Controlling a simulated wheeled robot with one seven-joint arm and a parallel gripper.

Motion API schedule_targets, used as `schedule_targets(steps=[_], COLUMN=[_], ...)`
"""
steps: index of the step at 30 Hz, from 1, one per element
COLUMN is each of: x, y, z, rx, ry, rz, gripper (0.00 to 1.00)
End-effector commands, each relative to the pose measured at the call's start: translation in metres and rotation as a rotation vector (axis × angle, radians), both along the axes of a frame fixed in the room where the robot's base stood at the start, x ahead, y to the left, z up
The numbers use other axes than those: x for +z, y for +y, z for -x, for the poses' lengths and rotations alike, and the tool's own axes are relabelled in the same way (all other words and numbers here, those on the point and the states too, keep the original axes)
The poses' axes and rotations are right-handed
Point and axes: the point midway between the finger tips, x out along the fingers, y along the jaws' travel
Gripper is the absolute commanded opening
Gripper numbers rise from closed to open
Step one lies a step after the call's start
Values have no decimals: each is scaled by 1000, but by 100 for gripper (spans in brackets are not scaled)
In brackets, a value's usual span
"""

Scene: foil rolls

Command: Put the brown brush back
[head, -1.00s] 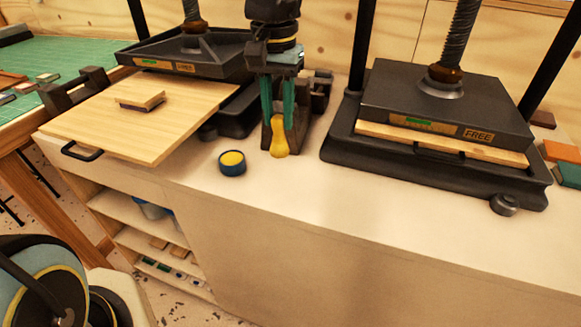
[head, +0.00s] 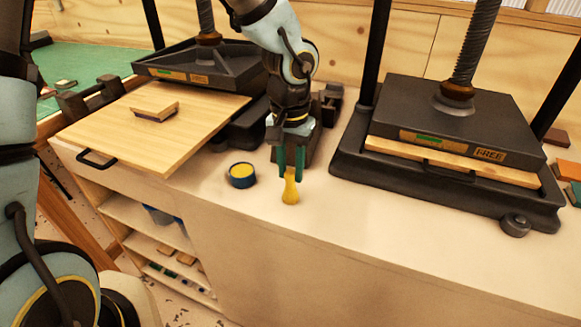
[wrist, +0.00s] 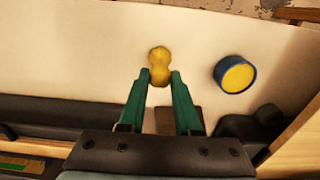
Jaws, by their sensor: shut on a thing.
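My gripper (head: 291,176), with two green fingers, is shut on a yellow, waisted handle (head: 291,191) over the front middle of the bench. The handle also shows between the fingertips in the wrist view (wrist: 159,68). No bristles show, and I cannot tell whether the handle touches the bench. A brown block (wrist: 165,121) shows between the fingers in the wrist view; I cannot tell whether it belongs to the held thing. A dark stand (head: 325,108) is behind my gripper, partly hidden by it.
A blue pot with yellow content (head: 241,175) stands just left of my gripper. A press with a wooden board (head: 190,130) is at left, a small block (head: 155,108) on the board. Another press (head: 450,130), marked FREE, is at right. The front bench strip (head: 380,235) is clear.

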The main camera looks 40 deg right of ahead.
Motion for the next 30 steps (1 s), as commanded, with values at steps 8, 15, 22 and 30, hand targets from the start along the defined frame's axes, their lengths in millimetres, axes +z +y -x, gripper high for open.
schedule_targets(steps=[8,15,22,30], x=[-1,0,22,78], y=[1,0,0,1], z=[0,0,-1,-1], rx=[0,0,3,3], ry=[1,1,-2,-4], rz=[-2,-1,3,4], gripper=[61,62,62,62])
